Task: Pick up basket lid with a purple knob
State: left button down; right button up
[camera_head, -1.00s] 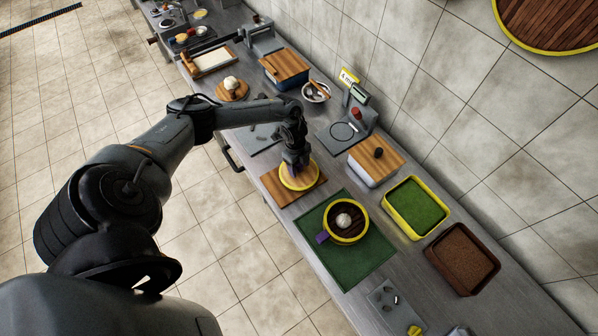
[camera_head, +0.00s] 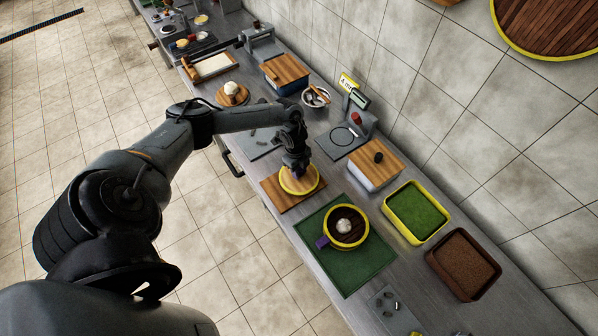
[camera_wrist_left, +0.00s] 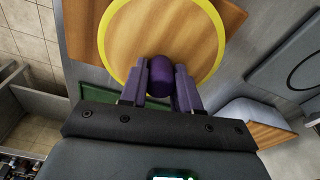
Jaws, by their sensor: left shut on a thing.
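The basket lid (camera_head: 299,184) is a round wooden disc with a yellow rim, over a brown wooden board (camera_head: 275,194) on the counter. In the left wrist view the lid (camera_wrist_left: 200,30) fills the top middle, and its purple knob (camera_wrist_left: 161,78) sits between the fingers. My left gripper (camera_head: 297,170) comes down on the lid from above and is shut on the knob. I cannot tell whether the lid is clear of the board. My right gripper is not in view.
A round basket with a yellow rim (camera_head: 366,232), holding a white bun (camera_head: 344,226), stands on a green mat (camera_head: 343,275). A green-filled tray (camera_head: 417,211), a brown tray (camera_head: 463,263) and a wooden-lidded box (camera_head: 374,172) stand to the right. A grey scale (camera_head: 344,139) is behind.

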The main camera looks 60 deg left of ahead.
aim_at(300, 170)
pick_arm(q)
jog(key=r, duration=0.4)
jog(key=shift+d+r, duration=0.1)
jog(key=shift+d, duration=0.1)
jog(key=s+d+r, duration=0.1)
jog(key=d+r, duration=0.5)
jog(key=d, duration=0.5)
jog(key=shift+s+r, duration=0.15)
jog(key=shift+r, duration=0.1)
jog(key=c, duration=1.5)
grip_release()
grip_shut()
